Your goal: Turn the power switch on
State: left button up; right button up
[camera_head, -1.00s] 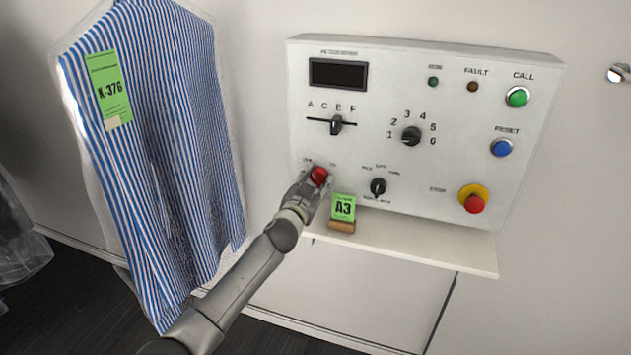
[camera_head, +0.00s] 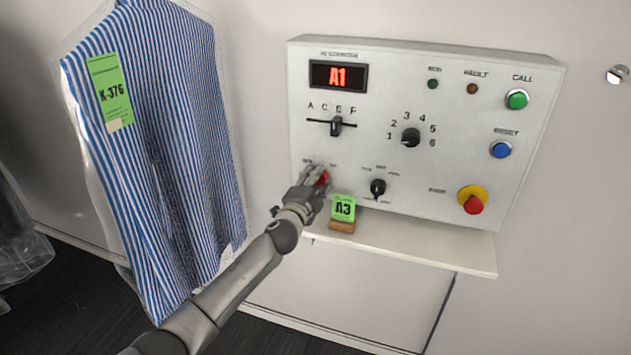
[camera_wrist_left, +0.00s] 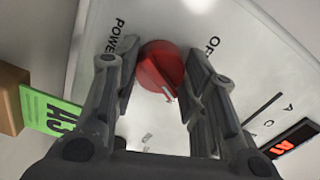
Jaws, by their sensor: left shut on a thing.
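The power switch (camera_head: 323,179) is a red rotary knob at the lower left of the white control panel (camera_head: 450,150). My left gripper (camera_head: 317,178) is at the knob and partly hides it in the head view. In the left wrist view the red knob (camera_wrist_left: 161,68) sits between the two fingers of the left gripper (camera_wrist_left: 160,88), with "POWER" and a partly hidden label beside it. The fingers are closed in on the knob. The display (camera_head: 338,76) is lit and reads "A1" in red. My right gripper is not in view.
A green "A3" tag (camera_head: 343,207) on a wooden block (camera_head: 341,226) stands on the shelf (camera_head: 430,245) just right of the gripper. A black selector knob (camera_head: 378,187) is farther right. A bagged striped shirt (camera_head: 165,140) hangs at the left.

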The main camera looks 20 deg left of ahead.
pick_arm(q)
jog(key=shift+m, duration=1.5)
jog(key=o, duration=0.8)
jog(key=shift+c, duration=0.2)
jog(key=s, duration=1.2)
jog(key=shift+a, duration=0.2)
jog(key=shift+f, duration=0.1)
